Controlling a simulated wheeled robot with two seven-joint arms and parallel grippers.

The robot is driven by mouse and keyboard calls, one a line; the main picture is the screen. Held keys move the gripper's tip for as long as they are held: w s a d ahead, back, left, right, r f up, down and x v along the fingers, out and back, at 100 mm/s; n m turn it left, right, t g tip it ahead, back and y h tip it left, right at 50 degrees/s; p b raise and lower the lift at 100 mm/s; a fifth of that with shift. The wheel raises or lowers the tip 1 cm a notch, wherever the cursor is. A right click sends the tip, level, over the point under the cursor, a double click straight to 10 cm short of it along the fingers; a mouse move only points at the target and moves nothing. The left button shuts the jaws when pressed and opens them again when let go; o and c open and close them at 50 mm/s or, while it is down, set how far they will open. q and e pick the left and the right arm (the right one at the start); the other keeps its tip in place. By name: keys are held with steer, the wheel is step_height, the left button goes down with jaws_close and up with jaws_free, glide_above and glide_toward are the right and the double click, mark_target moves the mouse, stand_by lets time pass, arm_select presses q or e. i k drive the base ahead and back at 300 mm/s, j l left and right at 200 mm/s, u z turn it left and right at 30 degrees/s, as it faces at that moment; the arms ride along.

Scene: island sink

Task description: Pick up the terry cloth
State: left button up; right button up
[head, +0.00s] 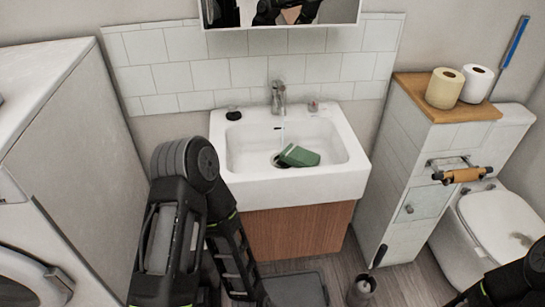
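A folded green item (299,155), which looks like the terry cloth, lies in the white sink basin (345,165). It is tilted, beside the dark drain, partly over it. The cloth's texture is too small to make out. My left arm rises from the bottom left, bends in front of the sink's left side and runs down again; its gripper does not show. Only a dark part of my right arm shows at the bottom right corner, with no gripper visible.
A tap (279,97) stands behind the basin. A small dark item (233,113) sits on the rim. A white washer (60,170) is at the left. A cabinet (400,170) with two rolls and a toilet (490,225) are at the right. A grey bin (297,290) stands on the floor.

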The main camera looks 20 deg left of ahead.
mark_target(298, 157)
steer(key=i+l+u, duration=0.15)
steer(key=l+u, duration=0.2)
steer(key=l, duration=0.65)
steer(key=l+u, duration=0.4)
steer(key=l, duration=1.35)
